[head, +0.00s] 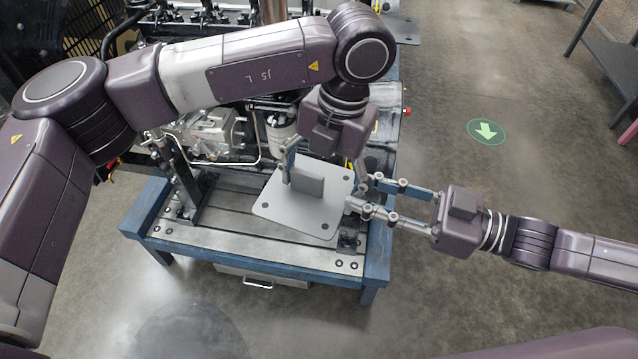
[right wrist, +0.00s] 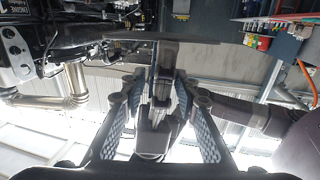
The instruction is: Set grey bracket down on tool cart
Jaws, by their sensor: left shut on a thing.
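The grey bracket (head: 300,207), a flat plate with corner holes and an upright tab, is above the blue-framed engine stand in the head view. My left gripper (head: 318,172) comes down from above and is shut on the bracket's upright tab. My right gripper (head: 362,193) is open, its fingers spread near the plate's right edge. I cannot tell whether they touch it. In the right wrist view the fingers (right wrist: 162,88) are apart, with the plate (right wrist: 205,55) nearly edge-on beyond them. No tool cart is clearly identifiable.
The blue-framed stand (head: 152,207) carries a diesel engine (head: 205,130) behind the bracket. A dark table or shelf (head: 610,65) stands at the far right. Open concrete floor with a green arrow mark (head: 486,131) lies between.

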